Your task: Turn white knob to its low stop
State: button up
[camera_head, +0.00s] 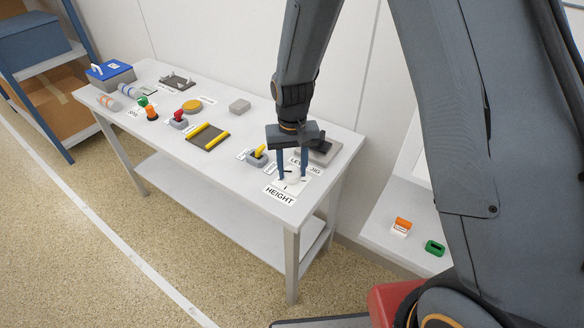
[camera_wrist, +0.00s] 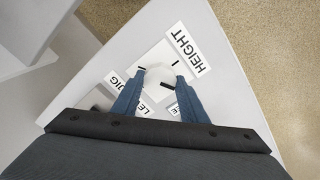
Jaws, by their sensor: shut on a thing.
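The white knob (camera_wrist: 158,76) sits on a pale plate beside the HEIGHT label (camera_wrist: 188,48), near the right end of the white table. A short black mark shows on the plate at the knob's label side. My gripper (camera_wrist: 154,88) points down over the knob, with its two blue fingers on either side of it and shut on it. In the head view my gripper (camera_head: 293,170) stands at the table's right end, above the HEIGHT label (camera_head: 280,195). The fingers partly hide the knob (camera_head: 291,178) there.
The table (camera_head: 228,170) also carries a yellow-lever switch (camera_head: 257,155) left of my gripper, a grey block (camera_head: 322,150) behind it, and a dark plate with yellow bars (camera_head: 208,137). A red-knobbed part (camera_head: 179,118) and blue box (camera_head: 110,74) lie further left. An orange-and-white item (camera_head: 401,226) lies right.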

aim_at(293, 172)
jog(key=n, duration=1.2)
jog(key=shift+w+d, duration=0.1)
jog(key=shift+n, duration=0.3)
dwell(0.3)
jog(key=o, duration=1)
jog(key=shift+o, duration=0.2)
jog(key=shift+r+b, duration=0.95)
jog(key=shift+r, duration=3)
